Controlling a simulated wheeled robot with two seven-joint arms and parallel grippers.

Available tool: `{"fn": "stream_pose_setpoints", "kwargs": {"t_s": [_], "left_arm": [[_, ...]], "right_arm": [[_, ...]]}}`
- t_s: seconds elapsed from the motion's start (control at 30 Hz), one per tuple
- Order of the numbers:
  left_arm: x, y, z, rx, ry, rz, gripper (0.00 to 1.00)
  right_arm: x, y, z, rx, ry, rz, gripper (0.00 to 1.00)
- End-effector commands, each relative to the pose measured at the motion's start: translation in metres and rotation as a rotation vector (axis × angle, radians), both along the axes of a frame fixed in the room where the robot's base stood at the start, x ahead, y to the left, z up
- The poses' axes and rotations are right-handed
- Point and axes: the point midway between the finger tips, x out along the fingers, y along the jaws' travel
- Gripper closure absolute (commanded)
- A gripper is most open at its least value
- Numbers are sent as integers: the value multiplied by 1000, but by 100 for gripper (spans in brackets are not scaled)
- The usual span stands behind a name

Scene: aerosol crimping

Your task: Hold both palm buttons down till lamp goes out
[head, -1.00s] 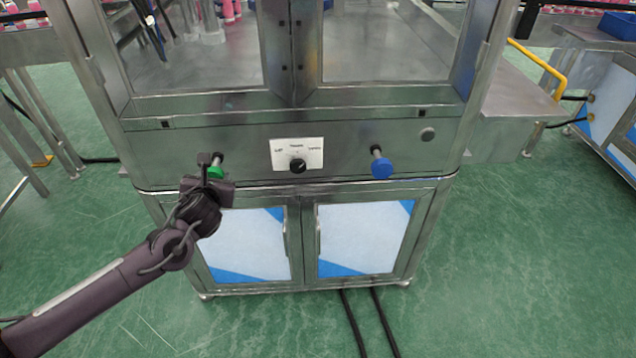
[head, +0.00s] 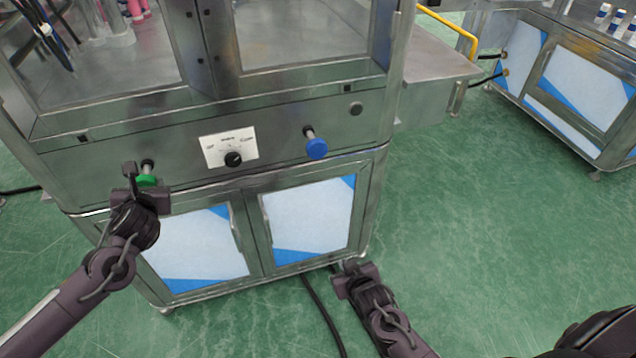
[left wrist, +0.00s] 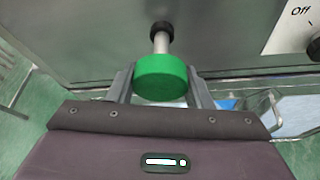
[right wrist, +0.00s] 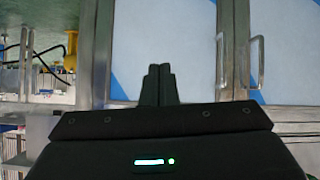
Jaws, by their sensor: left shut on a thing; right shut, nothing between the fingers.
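The green palm button (head: 147,181) sticks out on a short stem from the steel panel, partly hidden by my left gripper (head: 140,190). In the left wrist view the green button (left wrist: 160,80) sits between my left fingers, which are shut on it. The blue palm button (head: 317,149) stands out further right on the panel, untouched. My right gripper (head: 353,277) is below and right of it, in front of the lower cabinet. Its fingers (right wrist: 158,83) are shut and empty. I cannot make out a lit lamp.
A black selector knob (head: 233,159) on a white plate lies between the buttons. Cabinet doors (head: 310,220) with handles are below. A yellow rail (head: 450,28) and a side table are at right. The green floor at right is clear.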

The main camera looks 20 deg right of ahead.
Motion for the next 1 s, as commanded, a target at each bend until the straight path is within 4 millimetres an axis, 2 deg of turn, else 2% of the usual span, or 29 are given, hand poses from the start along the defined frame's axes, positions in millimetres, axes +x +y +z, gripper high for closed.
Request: {"fn": "stream_pose_setpoints", "kwargs": {"t_s": [0.03,0.1,0.3,0.4,0.5,0.6,0.7,1.0], "left_arm": [[0,0,1,0,-1,0,77],[0,0,1,0,-1,0,77],[0,0,1,0,-1,0,77],[0,0,1,0,-1,0,77],[0,0,1,-1,-1,0,77],[0,0,1,-1,-2,0,77],[0,0,1,-1,-2,0,77],[0,0,1,-1,-2,0,77]], "right_arm": [[13,2,29,10,-57,-2,100],[28,4,69,24,-132,-9,100],[50,11,175,69,-324,-21,100],[53,13,215,91,-395,-25,100],[54,15,243,106,-444,-28,100],[54,15,259,116,-471,-28,100],[59,15,264,119,-483,-30,100],[100,15,259,119,-483,-30,100]]}}
